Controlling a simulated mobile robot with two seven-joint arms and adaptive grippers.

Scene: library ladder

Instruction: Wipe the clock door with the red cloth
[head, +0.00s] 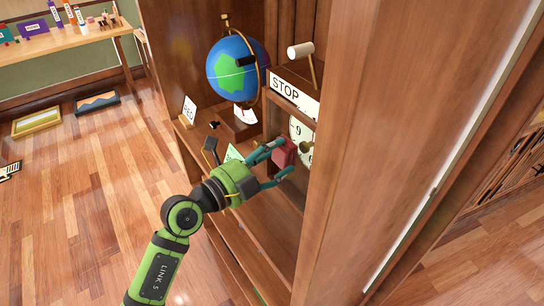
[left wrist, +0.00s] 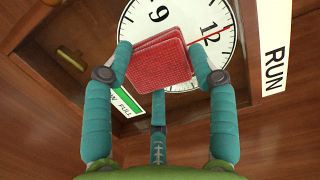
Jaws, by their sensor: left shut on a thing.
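My left gripper (head: 279,162) is shut on the red cloth (head: 284,153), a folded, flat pad. In the left wrist view the cloth (left wrist: 158,68) sits between the fingertips of the left gripper (left wrist: 158,55), in front of the white clock face (left wrist: 182,14). The cloth covers part of the dial; the 9 and 12 show beside it. In the head view the clock face (head: 299,131) is partly hidden by the cabinet's side panel. I cannot tell whether the cloth touches the clock door. My right gripper is not in view.
A globe (head: 233,67) stands left of the clock case. A STOP sign (head: 293,95) is above the dial; a RUN sign (left wrist: 273,68) shows in the wrist view. A tall wooden panel (head: 345,150) stands close at right. Open floor (head: 95,190) lies left.

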